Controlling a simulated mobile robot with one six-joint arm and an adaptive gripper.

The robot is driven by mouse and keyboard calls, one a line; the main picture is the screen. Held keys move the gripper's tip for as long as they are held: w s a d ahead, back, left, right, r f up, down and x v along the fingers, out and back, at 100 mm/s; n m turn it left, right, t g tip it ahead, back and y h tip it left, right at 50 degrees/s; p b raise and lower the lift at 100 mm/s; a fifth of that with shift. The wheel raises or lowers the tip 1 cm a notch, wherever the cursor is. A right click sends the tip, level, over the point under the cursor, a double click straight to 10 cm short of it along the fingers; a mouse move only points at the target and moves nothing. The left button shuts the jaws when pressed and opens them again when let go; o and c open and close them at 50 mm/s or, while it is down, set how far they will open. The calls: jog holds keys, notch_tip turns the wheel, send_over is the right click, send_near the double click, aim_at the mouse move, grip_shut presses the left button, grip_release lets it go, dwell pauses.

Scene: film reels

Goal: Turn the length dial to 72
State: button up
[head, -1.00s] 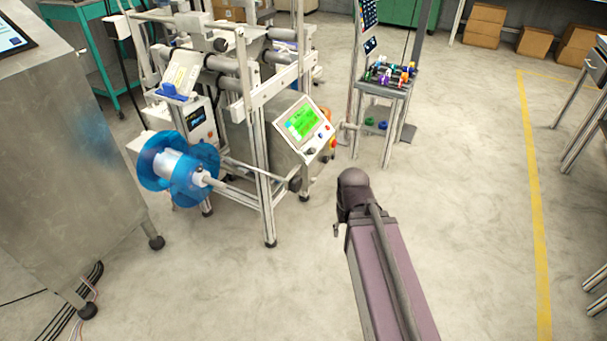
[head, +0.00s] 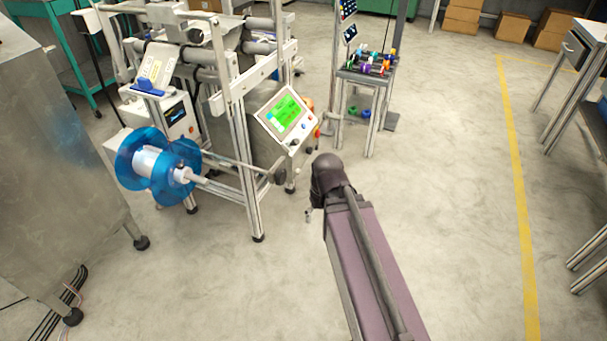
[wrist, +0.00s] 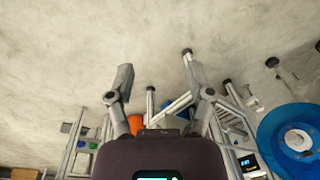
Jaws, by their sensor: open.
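A control panel (head: 263,118) with a lit green screen (head: 286,112) is mounted on the front of the film machine, left of centre in the head view. Small knobs or buttons (head: 295,142) sit along its lower right edge. They are too small to tell which is the length dial or to read a number. My gripper (wrist: 157,68) is open and empty in the wrist view, with bare floor beyond its fingers. In the head view my arm hides most of it. It is well apart from the panel, lower and to the right.
A blue film reel (head: 158,172) sits on a shaft at the machine's front; it also shows in the wrist view (wrist: 298,140). A cart with coloured items (head: 370,68) stands behind, right of the machine. A steel cabinet (head: 60,150) stands left.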

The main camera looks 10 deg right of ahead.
jog(key=w+f+n+t+y+b, duration=0.1)
jog(key=w+f+n+y+b, duration=0.25)
jog(key=w+b, duration=0.2)
jog(key=n+t+y+b, duration=0.6)
jog(key=n+t+b, duration=0.1)
jog(key=b, duration=0.1)
send_near(300, 172)
jog(key=v, duration=0.4)
jog(key=shift+s+d+f, duration=0.15)
jog(key=shift+d, duration=0.25)
jog(key=b+x, duration=0.5)
jog(key=x, duration=0.9)
grip_shut()
